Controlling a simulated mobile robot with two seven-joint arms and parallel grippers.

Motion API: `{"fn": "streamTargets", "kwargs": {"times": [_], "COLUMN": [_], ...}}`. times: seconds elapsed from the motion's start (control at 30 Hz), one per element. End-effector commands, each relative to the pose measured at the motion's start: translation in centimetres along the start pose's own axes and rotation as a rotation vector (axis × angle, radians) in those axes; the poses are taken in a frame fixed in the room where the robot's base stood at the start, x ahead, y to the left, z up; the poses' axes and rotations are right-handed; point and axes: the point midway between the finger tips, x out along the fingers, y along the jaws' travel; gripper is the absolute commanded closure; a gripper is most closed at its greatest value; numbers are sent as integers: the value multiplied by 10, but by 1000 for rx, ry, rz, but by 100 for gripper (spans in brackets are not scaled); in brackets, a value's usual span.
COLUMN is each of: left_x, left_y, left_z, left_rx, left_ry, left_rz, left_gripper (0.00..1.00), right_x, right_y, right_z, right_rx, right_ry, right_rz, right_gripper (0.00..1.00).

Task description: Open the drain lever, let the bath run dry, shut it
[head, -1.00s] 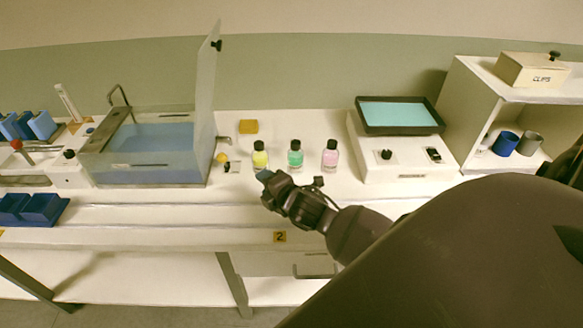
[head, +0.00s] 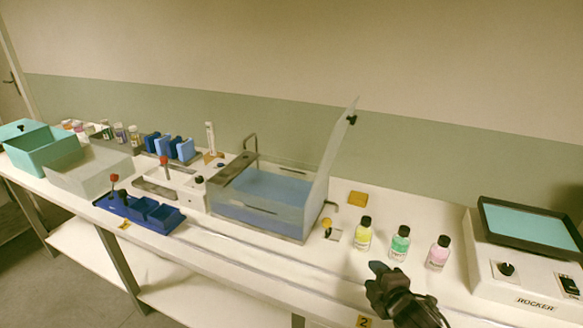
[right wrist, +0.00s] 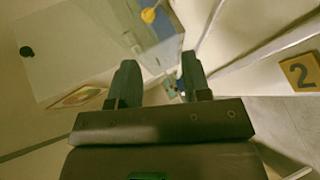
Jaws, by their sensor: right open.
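The bath is a clear tank (head: 228,215) holding blue water (head: 270,188), with its clear lid (head: 333,150) standing up open. A small lever with a yellow knob (head: 327,223) is at the tank's right front corner; I take it for the drain lever, and whether it is open or shut I cannot tell. The yellow knob also shows near the top of the right wrist view (right wrist: 148,16). My right gripper (head: 380,272) is open and empty, in front of the bottles and right of the knob, apart from it. In the right wrist view its fingers (right wrist: 158,82) are spread. My left gripper is out of view.
Yellow (head: 363,236), green (head: 399,245) and pink (head: 437,254) bottles stand just behind my right gripper. A rocker (head: 500,268) is at the right.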

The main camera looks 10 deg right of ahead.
Motion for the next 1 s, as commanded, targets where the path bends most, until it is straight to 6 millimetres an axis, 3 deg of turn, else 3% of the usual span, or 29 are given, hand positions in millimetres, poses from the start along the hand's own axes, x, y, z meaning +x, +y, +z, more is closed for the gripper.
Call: {"fn": "streamTargets", "kwargs": {"times": [0.17, 0.37, 0.47, 0.67, 0.8, 1.0], "left_x": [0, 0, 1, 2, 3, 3], "left_y": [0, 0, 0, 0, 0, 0], "left_z": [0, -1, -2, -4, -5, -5], "left_rx": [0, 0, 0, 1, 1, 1], "left_ry": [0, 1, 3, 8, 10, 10], "left_rz": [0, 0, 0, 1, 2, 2], "left_gripper": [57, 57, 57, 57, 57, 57], "right_x": [0, -3, -11, -46, -81, -126], "right_y": [1, 6, -6, -55, -99, -150], "right_z": [-2, -12, -16, -14, -8, 2], "right_rx": [102, 398, 577, 971, 1178, 1280], "right_ry": [11, 63, 76, 46, -26, -145], "right_rz": [5, 17, 1, -54, -90, -129], "right_gripper": [56, 56, 56, 56, 56, 56]}}
